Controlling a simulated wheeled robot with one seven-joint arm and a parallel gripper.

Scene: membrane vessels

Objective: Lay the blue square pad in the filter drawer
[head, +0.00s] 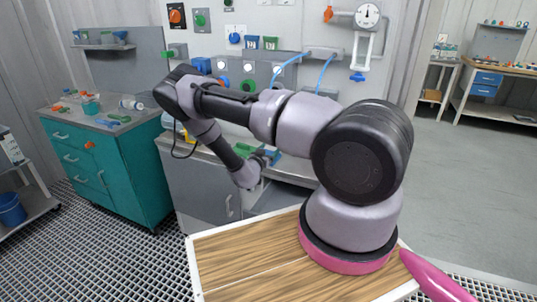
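My arm reaches left from its base and bends back down toward the grey bench in the middle of the head view. My gripper (264,159) is small and dark at the bench front, partly behind my wrist. A small blue patch (273,153) shows right beside its fingers; it may be the blue square pad, but I cannot tell whether it is held. The finger gap is too small to make out. I cannot pick out the filter drawer for certain; my arm covers much of the bench front.
A grey cabinet (206,188) stands below the bench. A teal drawer cabinet (110,165) at the left carries several small items. Valves and a round gauge (367,15) are on the back wall. A workbench (500,75) stands far right. Open floor (455,180) lies at the right.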

